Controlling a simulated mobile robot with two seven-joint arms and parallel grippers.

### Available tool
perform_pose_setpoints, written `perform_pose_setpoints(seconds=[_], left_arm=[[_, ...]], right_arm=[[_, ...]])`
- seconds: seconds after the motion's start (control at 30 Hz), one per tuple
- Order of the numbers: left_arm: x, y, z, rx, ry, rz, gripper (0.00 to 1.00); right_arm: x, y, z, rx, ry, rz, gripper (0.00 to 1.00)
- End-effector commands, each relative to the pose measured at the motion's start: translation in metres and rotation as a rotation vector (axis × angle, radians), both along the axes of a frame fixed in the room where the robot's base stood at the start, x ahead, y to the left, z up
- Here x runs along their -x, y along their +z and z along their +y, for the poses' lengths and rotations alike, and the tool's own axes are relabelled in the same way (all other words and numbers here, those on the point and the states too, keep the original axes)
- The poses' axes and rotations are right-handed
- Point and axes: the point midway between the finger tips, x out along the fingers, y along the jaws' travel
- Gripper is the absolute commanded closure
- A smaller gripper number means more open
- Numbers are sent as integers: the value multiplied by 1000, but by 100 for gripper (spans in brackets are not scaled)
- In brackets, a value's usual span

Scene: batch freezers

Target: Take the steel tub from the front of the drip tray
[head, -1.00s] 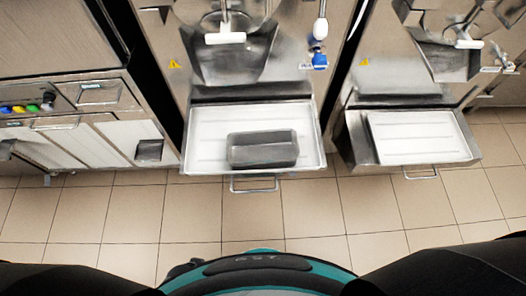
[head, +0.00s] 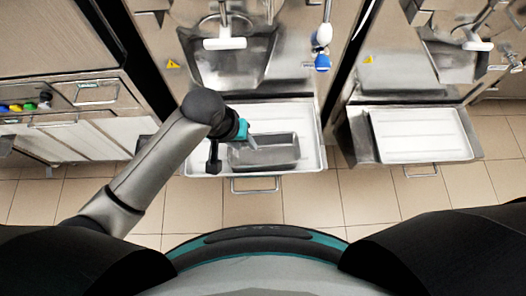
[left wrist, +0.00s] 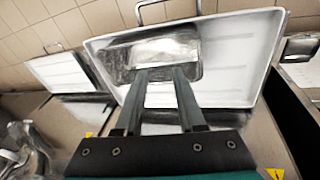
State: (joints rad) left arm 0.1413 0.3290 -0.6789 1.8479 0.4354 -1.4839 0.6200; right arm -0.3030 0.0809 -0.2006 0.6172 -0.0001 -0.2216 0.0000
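The steel tub (head: 279,154), a grey rectangular pan, sits upright at the front of the white drip tray (head: 311,125) below the middle freezer. My left gripper (head: 252,146) is over the tub's left end in the head view, partly covering that end. In the left wrist view my left gripper (left wrist: 160,72) has its two fingers apart with nothing held between them. There the tub (left wrist: 168,46) lies just beyond the fingertips in the drip tray (left wrist: 232,62). I cannot tell whether the fingertips touch it. My right gripper is not in view.
A second drip tray (head: 420,135), empty, is at the right. The tray's wire handle (head: 255,184) sticks out at the front. A white scraper (head: 225,44) hangs above the middle tray. Tiled floor (head: 380,205) is clear in front.

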Motion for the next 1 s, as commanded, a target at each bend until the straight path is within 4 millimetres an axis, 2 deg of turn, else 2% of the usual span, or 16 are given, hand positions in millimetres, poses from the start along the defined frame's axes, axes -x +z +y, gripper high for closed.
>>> perform_pose_setpoints(seconds=[0.03,0.2,0.4,0.5,0.57,0.9,1.0], left_arm=[[-8,8,2,-25,4,14,61],[-18,23,16,-118,64,90,61],[-23,33,35,-206,131,139,61],[-23,31,40,-225,148,150,61],[-23,26,40,-228,152,153,61],[-23,-44,40,-228,152,153,61],[-23,-57,40,-227,152,152,61]], right_arm=[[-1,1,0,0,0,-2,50],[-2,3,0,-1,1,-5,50],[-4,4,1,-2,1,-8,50],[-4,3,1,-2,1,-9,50],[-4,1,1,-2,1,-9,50],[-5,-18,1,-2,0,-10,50],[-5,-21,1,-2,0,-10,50]])
